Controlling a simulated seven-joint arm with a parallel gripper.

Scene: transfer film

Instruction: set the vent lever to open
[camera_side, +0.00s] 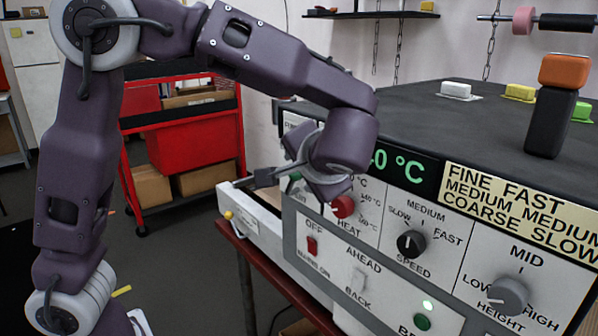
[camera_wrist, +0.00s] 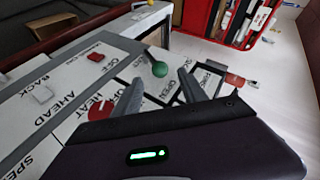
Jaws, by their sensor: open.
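A green ball-ended lever (camera_wrist: 160,68) stands out from the white front panel, and I take it for the vent lever. Its green end also shows in the side view (camera_side: 295,176), partly behind my gripper. My gripper (camera_wrist: 160,79) is open, one finger on either side of the green ball in the wrist view. The ball appears between or just beyond the fingertips, and I cannot tell whether they touch. In the side view my gripper (camera_side: 278,166) is at the panel's left end.
A red heat knob (camera_side: 343,206) sits close to my gripper. A red rocker switch (camera_side: 311,245), black speed knob (camera_side: 410,243) and grey height knob (camera_side: 507,294) share the panel. An orange-topped black block (camera_side: 553,110) stands on the machine. A red cart (camera_side: 190,150) is behind.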

